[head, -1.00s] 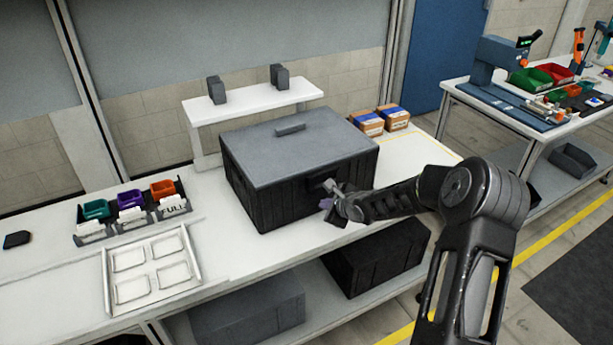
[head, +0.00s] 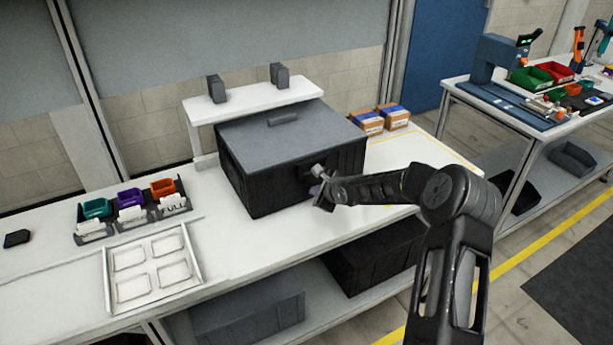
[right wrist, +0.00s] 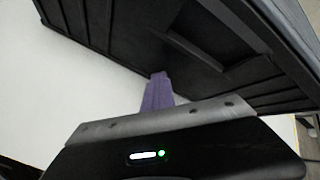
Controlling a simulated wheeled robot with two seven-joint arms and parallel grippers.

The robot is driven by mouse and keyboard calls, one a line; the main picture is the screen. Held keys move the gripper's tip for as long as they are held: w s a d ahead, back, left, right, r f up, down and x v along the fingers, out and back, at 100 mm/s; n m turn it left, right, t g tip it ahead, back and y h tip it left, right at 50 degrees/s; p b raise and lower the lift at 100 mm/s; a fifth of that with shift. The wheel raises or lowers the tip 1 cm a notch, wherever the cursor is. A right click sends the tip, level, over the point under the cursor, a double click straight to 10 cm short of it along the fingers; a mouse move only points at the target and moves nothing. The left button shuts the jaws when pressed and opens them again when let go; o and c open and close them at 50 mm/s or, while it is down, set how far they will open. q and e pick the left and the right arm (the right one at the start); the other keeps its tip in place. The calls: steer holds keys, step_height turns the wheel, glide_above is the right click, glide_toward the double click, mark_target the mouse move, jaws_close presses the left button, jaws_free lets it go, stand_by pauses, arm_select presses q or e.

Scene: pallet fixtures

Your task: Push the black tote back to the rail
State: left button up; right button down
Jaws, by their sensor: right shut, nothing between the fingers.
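The black tote (head: 262,190) with a grey lid (head: 290,136) sits upright on the white bench. Its back edge lies close to a white raised shelf (head: 254,102) along the wall side; I cannot tell if they touch. No part is clearly recognisable as the rail. My right gripper (head: 318,184) is shut and empty at the tote's front face, right of its middle. In the right wrist view the purple fingers (right wrist: 158,88) reach the ribbed tote wall (right wrist: 205,50) and appear to touch it. My left gripper is not in view.
Two small boxes (head: 367,122) stand right of the tote. A rack of coloured bins (head: 131,213) and a white tray (head: 152,268) lie to its left. Dark totes (head: 375,260) stand on the lower shelf. Bench in front of the tote is clear.

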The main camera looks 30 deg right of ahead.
steer(key=shift+s+p, duration=0.65)
steer(key=shift+s, duration=2.35)
